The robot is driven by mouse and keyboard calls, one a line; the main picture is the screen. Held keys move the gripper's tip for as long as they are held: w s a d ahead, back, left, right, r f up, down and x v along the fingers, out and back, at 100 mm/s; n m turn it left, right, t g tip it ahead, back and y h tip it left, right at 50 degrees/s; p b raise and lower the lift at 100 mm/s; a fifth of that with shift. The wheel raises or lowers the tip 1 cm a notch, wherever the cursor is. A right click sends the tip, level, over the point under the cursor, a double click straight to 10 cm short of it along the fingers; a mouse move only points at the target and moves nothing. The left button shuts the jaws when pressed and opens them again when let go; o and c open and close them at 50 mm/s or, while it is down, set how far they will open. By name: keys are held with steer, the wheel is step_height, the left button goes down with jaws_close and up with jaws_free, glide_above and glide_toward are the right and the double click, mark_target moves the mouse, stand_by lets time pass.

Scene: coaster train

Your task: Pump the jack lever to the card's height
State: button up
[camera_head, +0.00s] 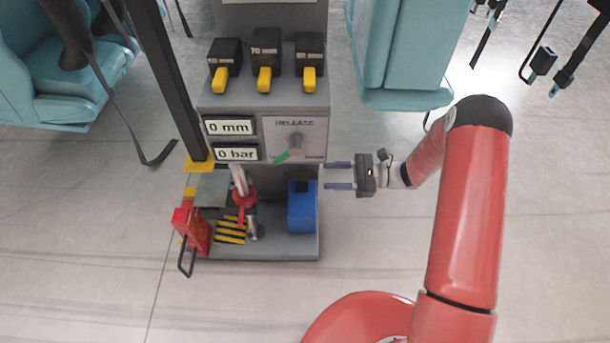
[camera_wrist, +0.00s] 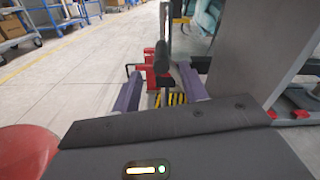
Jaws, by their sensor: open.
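The jack (camera_head: 245,203) stands low on the shelf of a grey console, with a red body. Its lever (camera_head: 239,180) is a pale rod rising from it. In the wrist view a dark grip that looks like the lever's end (camera_wrist: 161,58) stands between my finger lines, beyond the tips. My gripper (camera_head: 326,175) is open and empty, right of the console, fingers pointing left; its fingers also frame the wrist view (camera_wrist: 161,74). The display (camera_head: 229,127) reads 0 mm and the one below (camera_head: 236,153) reads 0 bar. I cannot make out a height card.
A blue box (camera_head: 301,212) stands on the shelf between my gripper and the jack. A red block with a black handle (camera_head: 190,225) is at the left. A release knob (camera_head: 295,145) and yellow-handled black boxes (camera_head: 265,55) are above.

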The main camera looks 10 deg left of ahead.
mark_target(304, 176)
steer(key=p+x, duration=0.1)
steer(key=x, duration=0.7)
steer(key=shift+w+f, duration=0.15)
jaws_close()
